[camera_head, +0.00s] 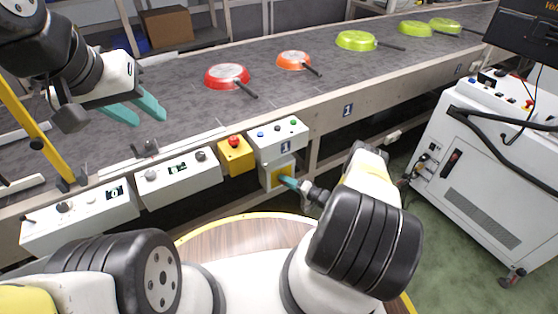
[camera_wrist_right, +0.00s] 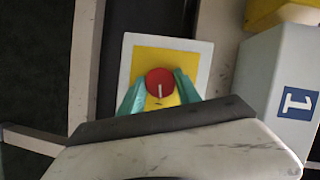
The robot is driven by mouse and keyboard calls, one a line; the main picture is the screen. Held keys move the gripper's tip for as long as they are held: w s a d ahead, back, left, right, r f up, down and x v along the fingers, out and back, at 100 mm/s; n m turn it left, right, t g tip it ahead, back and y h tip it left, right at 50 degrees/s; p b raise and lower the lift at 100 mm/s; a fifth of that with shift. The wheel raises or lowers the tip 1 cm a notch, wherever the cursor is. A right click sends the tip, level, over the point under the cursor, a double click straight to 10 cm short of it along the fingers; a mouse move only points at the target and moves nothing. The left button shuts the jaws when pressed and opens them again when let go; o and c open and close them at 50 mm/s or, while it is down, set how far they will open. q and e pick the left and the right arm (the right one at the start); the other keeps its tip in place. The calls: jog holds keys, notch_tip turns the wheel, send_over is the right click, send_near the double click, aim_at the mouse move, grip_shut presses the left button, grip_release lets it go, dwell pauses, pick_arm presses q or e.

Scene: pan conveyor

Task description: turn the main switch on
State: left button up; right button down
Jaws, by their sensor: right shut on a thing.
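The main switch is a red round knob (camera_wrist_right: 160,82) with a white line on it, on a yellow plate with a white border (camera_wrist_right: 144,56). In the head view the yellow plate (camera_head: 283,171) shows on a box below the front of the conveyor. My right gripper (camera_wrist_right: 160,88) has its teal fingers on both sides of the red knob and is shut on it. The white line looks about upright in the right wrist view. In the head view the right gripper (camera_head: 289,182) reaches the plate and hides the knob. My left gripper (camera_head: 140,108) is open and empty above the belt.
A control box marked 1 (camera_head: 278,138) with buttons is above the switch. A yellow box with a red emergency button (camera_head: 235,155) is beside it. Several red, orange and green pans lie on the conveyor belt (camera_head: 200,108). A white wheeled cabinet (camera_head: 480,150) stands at right.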

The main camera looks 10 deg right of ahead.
jog(key=shift+m, duration=0.5)
jog(key=c, duration=0.9)
grip_release()
jog(key=shift+o, duration=0.2)
jog(key=f+v, duration=0.1)
jog(key=v, duration=0.6)
jog(key=shift+s+d+r, duration=0.3)
jog(key=shift+r, duration=0.1)
